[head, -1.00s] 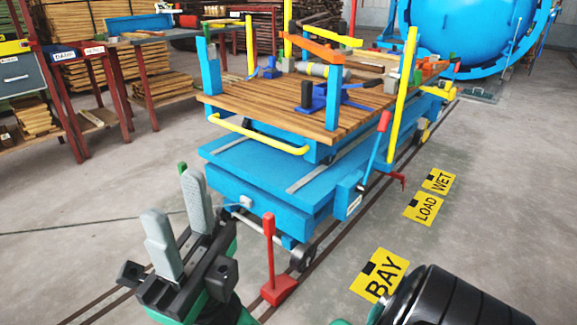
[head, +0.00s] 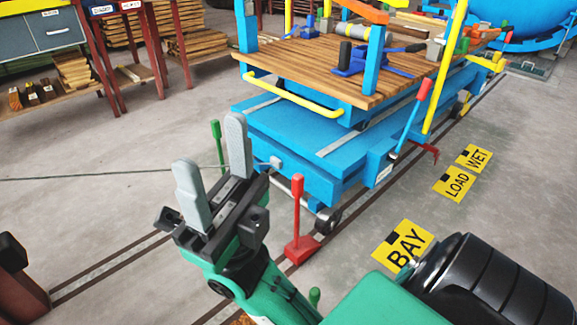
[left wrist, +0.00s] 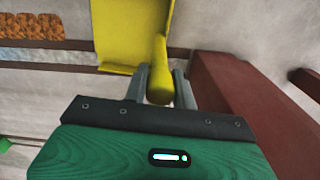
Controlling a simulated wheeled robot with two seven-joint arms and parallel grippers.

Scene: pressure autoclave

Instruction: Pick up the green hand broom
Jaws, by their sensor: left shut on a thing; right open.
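My left gripper (left wrist: 160,87) shows only in the left wrist view. Its grey fingers are shut on the round handle of a yellow scoop-like thing (left wrist: 122,35), which looks like a dustpan. My right gripper (head: 212,160) is open and empty in the head view, fingers pointing up, over the floor in front of the blue cart. I cannot make out the green hand broom for sure. A rough orange-brown patch (left wrist: 32,27) at the upper left of the left wrist view may be bristles. A small green piece (left wrist: 5,144) shows at its left edge.
A blue cart (head: 300,135) with a wooden deck stands on floor rails. A red lever (head: 297,210) and a green lever (head: 217,140) stand near it. A dark red-brown block (head: 20,285) is at lower left. Yellow floor signs (head: 403,243) lie at right.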

